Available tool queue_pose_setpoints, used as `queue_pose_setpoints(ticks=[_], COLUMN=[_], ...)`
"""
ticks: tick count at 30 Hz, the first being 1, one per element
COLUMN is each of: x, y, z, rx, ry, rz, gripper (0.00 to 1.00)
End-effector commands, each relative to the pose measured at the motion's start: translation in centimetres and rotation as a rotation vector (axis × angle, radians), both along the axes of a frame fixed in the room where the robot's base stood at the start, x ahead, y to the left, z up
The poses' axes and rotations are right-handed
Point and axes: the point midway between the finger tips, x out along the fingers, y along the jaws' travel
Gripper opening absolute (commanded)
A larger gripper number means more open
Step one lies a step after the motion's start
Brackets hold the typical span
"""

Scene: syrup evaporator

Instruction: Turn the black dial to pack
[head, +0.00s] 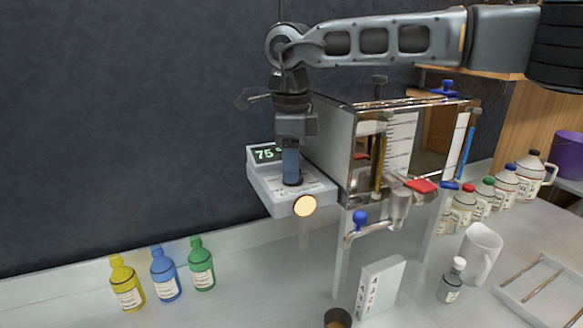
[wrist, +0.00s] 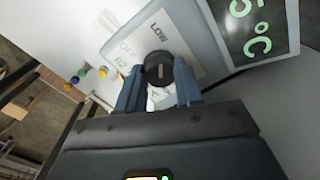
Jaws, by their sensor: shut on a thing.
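The black dial (wrist: 159,68) sits on the top face of the white control box (head: 265,196). In the wrist view it is between the two blue fingers of my gripper (wrist: 158,88), which are shut on it. In the head view my gripper (head: 291,166) points straight down onto the box and hides most of the dial. I cannot tell which setting the dial's pale mark points at.
A green display (head: 267,154) reads about 75. A lit amber button (head: 305,206) is on the box front. The metal evaporator (head: 345,150) stands close on the right, with a blue-handled tap (head: 360,220) below. Yellow, blue and green bottles (head: 163,276) stand at lower left.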

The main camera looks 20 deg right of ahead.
Motion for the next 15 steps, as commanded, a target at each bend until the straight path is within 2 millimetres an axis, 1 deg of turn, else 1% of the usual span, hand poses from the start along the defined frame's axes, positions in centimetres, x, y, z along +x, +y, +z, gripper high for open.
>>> queue_pose_setpoints(ticks=[15], x=[0.21], y=[-0.12], z=[0.01], rx=[-0.001], ry=[-0.003], rz=[-0.491], gripper=[0.05])
